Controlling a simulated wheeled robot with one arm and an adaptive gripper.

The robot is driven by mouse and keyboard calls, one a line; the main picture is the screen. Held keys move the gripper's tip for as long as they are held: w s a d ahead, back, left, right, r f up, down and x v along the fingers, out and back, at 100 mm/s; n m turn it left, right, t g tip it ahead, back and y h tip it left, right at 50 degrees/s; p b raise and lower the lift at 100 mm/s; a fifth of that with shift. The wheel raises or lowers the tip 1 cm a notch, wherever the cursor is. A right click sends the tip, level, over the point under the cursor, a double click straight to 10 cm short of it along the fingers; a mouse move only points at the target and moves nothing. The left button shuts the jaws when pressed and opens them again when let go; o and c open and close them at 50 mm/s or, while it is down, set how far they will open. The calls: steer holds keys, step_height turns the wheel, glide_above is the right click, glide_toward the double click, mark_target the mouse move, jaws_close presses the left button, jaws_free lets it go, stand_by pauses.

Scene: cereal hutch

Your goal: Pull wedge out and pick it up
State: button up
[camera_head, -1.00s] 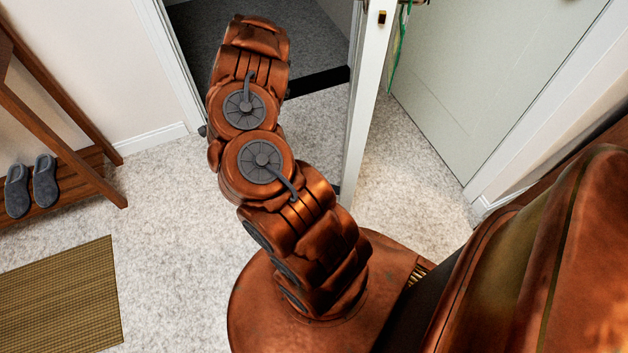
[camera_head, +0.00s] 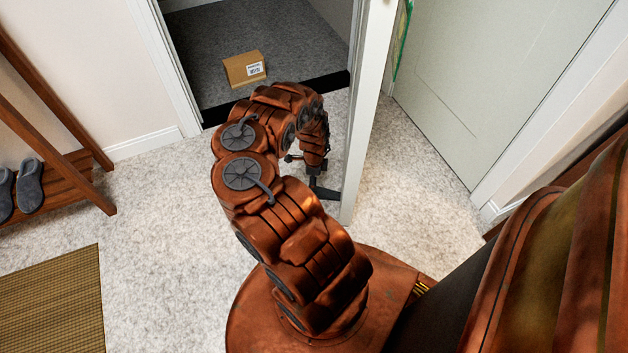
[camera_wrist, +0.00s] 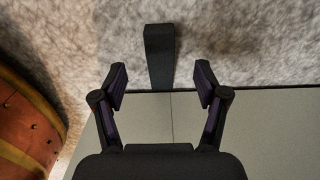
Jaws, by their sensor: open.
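The wedge (camera_wrist: 159,55) is a dark, narrow block on the pale carpet in the wrist view. Its lower end meets the edge of the door (camera_wrist: 180,120), and I cannot tell how far it runs underneath. My gripper (camera_wrist: 161,78) is open, with one finger on each side of the wedge's near end and clear gaps between. In the head view my gripper (camera_head: 315,175) is low beside the open door (camera_head: 366,110), close to the floor. A dark piece by the door's foot there may be the wedge or a finger; I cannot tell.
A cardboard box (camera_head: 244,69) lies on the dark floor beyond the doorway. A wooden rack (camera_head: 60,170) with grey slippers (camera_head: 28,186) stands at the left, near a woven mat (camera_head: 50,305). A pale closed door (camera_head: 490,80) is at the right. Carpet left of my arm is clear.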

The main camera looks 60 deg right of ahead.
mark_target(323, 194)
steer(key=shift+f, duration=0.1)
steer(key=shift+f+b, duration=2.5)
steer(key=shift+f, duration=1.35)
